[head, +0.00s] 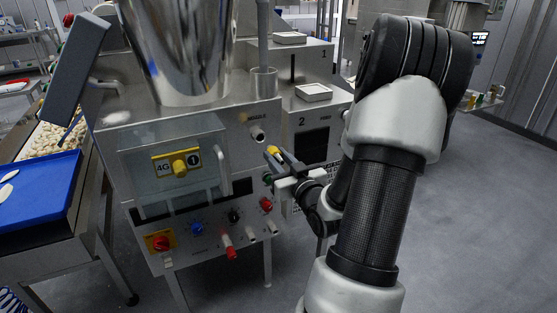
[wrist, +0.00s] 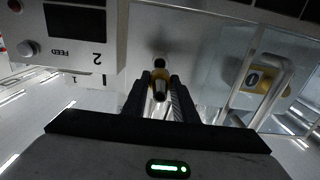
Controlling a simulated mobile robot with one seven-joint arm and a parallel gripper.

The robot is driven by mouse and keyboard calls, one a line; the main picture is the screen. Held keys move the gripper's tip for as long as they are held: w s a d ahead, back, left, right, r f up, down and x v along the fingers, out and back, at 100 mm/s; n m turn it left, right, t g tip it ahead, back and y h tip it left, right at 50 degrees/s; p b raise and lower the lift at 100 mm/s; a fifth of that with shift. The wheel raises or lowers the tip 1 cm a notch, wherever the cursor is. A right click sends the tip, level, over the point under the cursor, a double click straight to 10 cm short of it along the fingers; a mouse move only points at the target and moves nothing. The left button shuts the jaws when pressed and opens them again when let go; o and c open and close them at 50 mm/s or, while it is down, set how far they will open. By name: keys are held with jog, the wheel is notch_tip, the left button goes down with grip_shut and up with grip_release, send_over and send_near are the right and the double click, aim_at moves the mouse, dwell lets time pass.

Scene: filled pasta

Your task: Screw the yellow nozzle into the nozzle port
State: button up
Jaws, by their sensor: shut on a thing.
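My gripper (head: 273,166) is in front of the machine, a little below and right of the port. It is shut on the yellow nozzle (head: 273,150), whose yellow part shows at the fingers.
The machine front carries a clear guard box (head: 176,165) with a handle, a red emergency button (head: 160,242) and several knobs. A second unit marked 2 (head: 312,125) stands to the right. A blue tray (head: 40,190) lies at the left. The floor at right is clear.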

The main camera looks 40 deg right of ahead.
aim_at(270, 149)
jog(key=shift+b+x, duration=0.4)
jog(key=shift+x, duration=2.1)
jog(key=shift+b, duration=0.55)
jog(key=shift+x, duration=1.2)
dwell(0.7)
jog(key=o, duration=1.4)
jog(key=shift+v, duration=3.5)
